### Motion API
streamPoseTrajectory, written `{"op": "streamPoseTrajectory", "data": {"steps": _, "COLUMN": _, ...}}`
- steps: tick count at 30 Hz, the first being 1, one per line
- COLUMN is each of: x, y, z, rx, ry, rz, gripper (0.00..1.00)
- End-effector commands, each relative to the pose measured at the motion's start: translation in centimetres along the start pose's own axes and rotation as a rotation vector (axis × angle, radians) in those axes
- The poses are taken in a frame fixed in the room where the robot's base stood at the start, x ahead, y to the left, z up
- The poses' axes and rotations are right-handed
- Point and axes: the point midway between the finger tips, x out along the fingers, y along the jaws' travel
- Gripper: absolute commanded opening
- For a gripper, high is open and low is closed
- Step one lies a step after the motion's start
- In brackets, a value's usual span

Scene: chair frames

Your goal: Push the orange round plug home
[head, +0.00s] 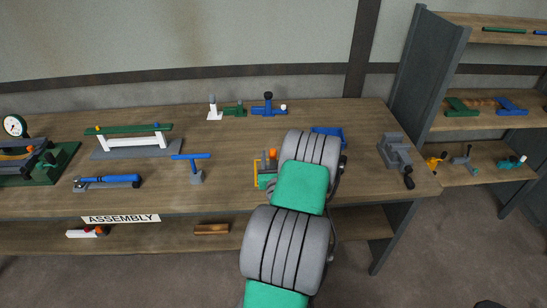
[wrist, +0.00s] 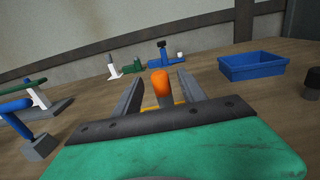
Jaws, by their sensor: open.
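The orange round plug (wrist: 160,82) stands upright between the two grey fingers of my gripper (wrist: 158,88) in the wrist view. The fingers are apart, with visible space on both sides of the plug. A bit of yellow (wrist: 179,103) shows at its foot, but my gripper's dark plate and green body hide the socket and how deep the plug sits. In the head view the plug's orange top (head: 272,153) shows small just left of my arm, above a yellow part (head: 256,171) on the bench; my arm hides much there.
A blue tray (wrist: 252,66) stands to the right beyond my gripper. A blue T-handled piece (wrist: 18,118) stands to the left. Green and blue fittings (head: 268,105) stand at the back of the bench (head: 230,143). A grey vise (head: 395,150) sits at the right end.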

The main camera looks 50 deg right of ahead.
Motion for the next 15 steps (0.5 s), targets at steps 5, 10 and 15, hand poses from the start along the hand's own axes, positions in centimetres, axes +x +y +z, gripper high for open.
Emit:
{"op": "streamPoseTrajectory", "data": {"steps": 5, "x": -2.0, "y": -0.1, "z": -0.5, "rx": 0.001, "ry": 0.001, "rz": -0.004, "gripper": 0.49}}
{"op": "streamPoseTrajectory", "data": {"steps": 10, "x": -5.2, "y": -0.1, "z": -0.5, "rx": 0.001, "ry": 0.000, "rz": -0.004, "gripper": 0.49}}
{"op": "streamPoseTrajectory", "data": {"steps": 15, "x": -7.2, "y": -0.1, "z": -0.2, "rx": 0.000, "ry": 0.000, "rz": -0.002, "gripper": 0.49}}
